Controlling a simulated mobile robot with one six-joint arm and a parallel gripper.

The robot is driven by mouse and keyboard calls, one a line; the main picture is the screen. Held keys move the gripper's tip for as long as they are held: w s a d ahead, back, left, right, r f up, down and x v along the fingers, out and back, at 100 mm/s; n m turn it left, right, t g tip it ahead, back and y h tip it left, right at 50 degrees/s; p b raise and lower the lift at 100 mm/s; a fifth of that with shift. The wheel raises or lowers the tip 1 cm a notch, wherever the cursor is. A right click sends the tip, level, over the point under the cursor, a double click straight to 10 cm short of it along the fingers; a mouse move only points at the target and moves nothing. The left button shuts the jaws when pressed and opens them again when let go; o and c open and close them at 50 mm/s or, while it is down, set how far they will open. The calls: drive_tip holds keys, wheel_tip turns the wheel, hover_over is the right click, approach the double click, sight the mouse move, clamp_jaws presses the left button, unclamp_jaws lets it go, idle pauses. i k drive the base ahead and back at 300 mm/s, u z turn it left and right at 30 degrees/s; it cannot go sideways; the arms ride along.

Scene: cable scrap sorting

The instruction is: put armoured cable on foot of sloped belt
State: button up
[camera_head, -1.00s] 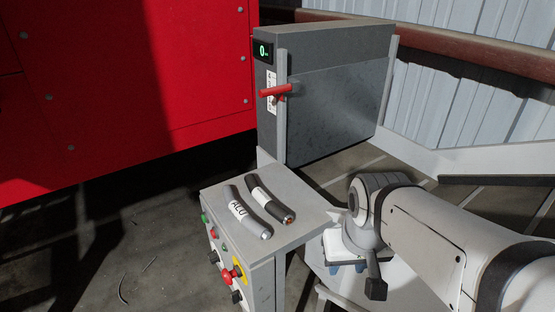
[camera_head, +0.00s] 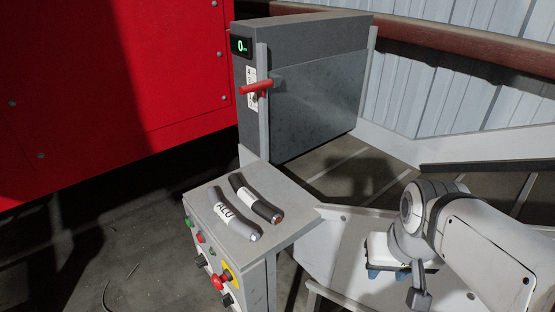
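No cable in view can be identified for certain as the armoured cable. A dark cable piece with a white band and a coppery cut end (camera_head: 264,208) lies on the grey console top. A grey cable piece labelled ALU (camera_head: 235,220) lies beside it on the left. My gripper (camera_head: 388,270) is low at the right, to the right of the console. Only its pale body and small blue parts show below my wrist; its fingers and anything between them cannot be made out. A pale sloping frame with a dark strip (camera_head: 490,165) runs at the right; I cannot tell whether it is the sloped belt.
The console (camera_head: 290,228) has a red button and several knobs on its front. A grey cabinet (camera_head: 310,105) with a red handle and a green display stands behind it. A red machine wall (camera_head: 130,70) fills the upper left.

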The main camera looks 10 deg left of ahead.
sight(373, 190)
drive_tip(key=z, duration=0.05)
drive_tip(key=k, duration=1)
drive_tip(key=u, duration=0.4)
drive_tip(key=i, duration=1.5)
drive_tip(key=u, duration=0.05)
